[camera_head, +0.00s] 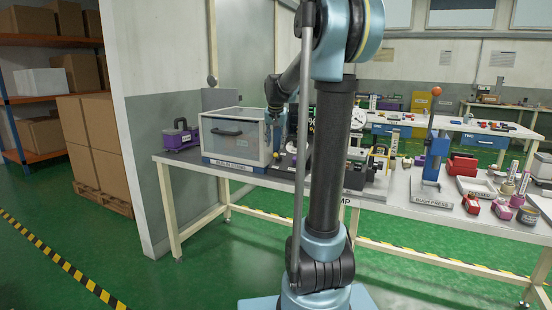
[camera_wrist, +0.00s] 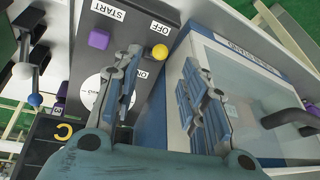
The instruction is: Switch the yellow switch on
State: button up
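The yellow switch knob (camera_wrist: 160,52) is a small round ball at the edge of a dark panel (camera_wrist: 150,25) in the wrist view. The panel reads OFF, START and ON, upside down in this view. The knob lies between the OFF and ON labels; its lever is mostly hidden, so I cannot tell its setting. My gripper (camera_wrist: 165,88) is open and empty, one finger over the panel and the other over the clear box. The knob is just beyond the fingertips and slightly above the gap between them in the picture; no contact is evident.
A clear-fronted box with a black handle (camera_head: 227,132) stands beside the panel. A purple button (camera_wrist: 98,40) is on the panel near START. A blue press (camera_head: 433,160) and small items crowd the bench's right.

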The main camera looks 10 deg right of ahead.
aim_at(276, 154)
jog(key=x, duration=0.9)
